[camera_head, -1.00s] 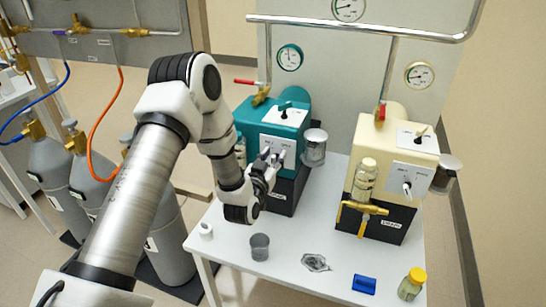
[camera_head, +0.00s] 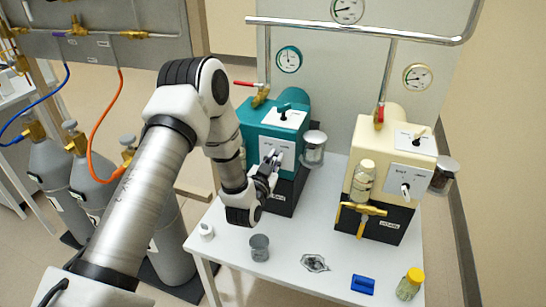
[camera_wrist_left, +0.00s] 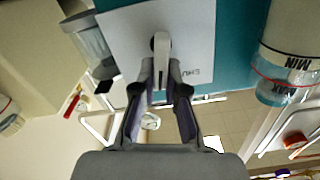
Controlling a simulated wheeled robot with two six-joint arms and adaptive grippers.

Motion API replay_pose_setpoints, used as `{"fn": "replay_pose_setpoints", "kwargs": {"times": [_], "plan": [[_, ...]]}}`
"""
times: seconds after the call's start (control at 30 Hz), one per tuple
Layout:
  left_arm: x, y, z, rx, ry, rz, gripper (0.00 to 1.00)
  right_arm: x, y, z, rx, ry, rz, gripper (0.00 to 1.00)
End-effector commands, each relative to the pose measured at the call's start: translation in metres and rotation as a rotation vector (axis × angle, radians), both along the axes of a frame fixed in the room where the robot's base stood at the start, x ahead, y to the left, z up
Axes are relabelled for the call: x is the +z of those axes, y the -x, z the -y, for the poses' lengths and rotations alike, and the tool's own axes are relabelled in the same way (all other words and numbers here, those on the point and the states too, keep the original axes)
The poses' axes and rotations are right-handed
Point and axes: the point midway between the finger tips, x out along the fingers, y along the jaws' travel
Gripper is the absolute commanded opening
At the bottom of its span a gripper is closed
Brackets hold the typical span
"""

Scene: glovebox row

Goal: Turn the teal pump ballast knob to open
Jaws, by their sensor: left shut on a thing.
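The teal pump (camera_head: 254,129) stands on the white table with its white front plate (camera_head: 288,149) facing me. My left gripper (camera_head: 272,160) is at that plate, its arm coming in from the left. In the left wrist view the pale ballast knob (camera_wrist_left: 161,48) stands upright between the fingertips of my left gripper (camera_wrist_left: 162,72), which are shut on it. Lettering that seems to read SHUT is on the plate beside the knob. The fingers cover part of the knob in the head view. My right gripper is not in view.
A cream pump (camera_head: 365,155) with a similar knob stands to the right. A glass jar (camera_head: 313,148) hangs close beside the teal pump. A grey cup (camera_head: 259,248), blue block (camera_head: 363,284) and yellow-capped bottle (camera_head: 410,283) sit on the table. Gas cylinders (camera_head: 95,185) stand at left.

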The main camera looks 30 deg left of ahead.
Motion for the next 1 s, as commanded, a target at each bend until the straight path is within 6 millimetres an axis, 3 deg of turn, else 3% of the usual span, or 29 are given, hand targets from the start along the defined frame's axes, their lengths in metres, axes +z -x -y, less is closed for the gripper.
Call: {"fn": "replay_pose_setpoints", "kwargs": {"times": [0.4,0.97,1.0], "plan": [[-0.0011,-0.0013,0.0055,-0.002,-0.237,-0.058,0.00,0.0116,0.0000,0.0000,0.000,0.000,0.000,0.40],[-0.0029,-0.0015,0.0063,-0.001,-0.288,-0.070,0.00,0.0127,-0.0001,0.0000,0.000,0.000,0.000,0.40],[-0.0029,-0.0015,0.0063,-0.001,-0.288,-0.070,0.15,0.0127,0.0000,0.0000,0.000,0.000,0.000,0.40]]}}
